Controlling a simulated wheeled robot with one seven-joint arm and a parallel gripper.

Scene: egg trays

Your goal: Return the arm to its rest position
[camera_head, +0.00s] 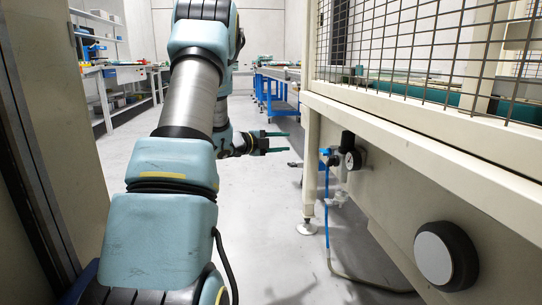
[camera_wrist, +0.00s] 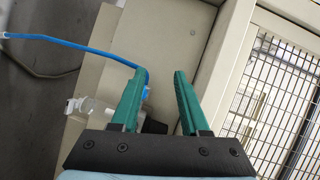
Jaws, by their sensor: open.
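My arm reaches forward through the middle of the head view. My gripper (camera_head: 286,142) is at its far end, pointing right toward the cream machine frame (camera_head: 311,175), over the floor. In the wrist view my gripper (camera_wrist: 157,80) shows two green fingers spread apart with nothing between them. Behind the fingers is a cream panel of the machine (camera_wrist: 180,35). No egg tray can be made out clearly near the gripper.
A cream machine with a wire mesh guard (camera_head: 425,50) fills the right side. A blue hose (camera_head: 327,205), a gauge (camera_head: 354,159) and a round black-and-grey knob (camera_head: 445,255) are on it. A blue cart (camera_head: 283,107) and a workbench (camera_head: 122,75) stand farther back. The floor (camera_head: 262,205) between is mostly clear.

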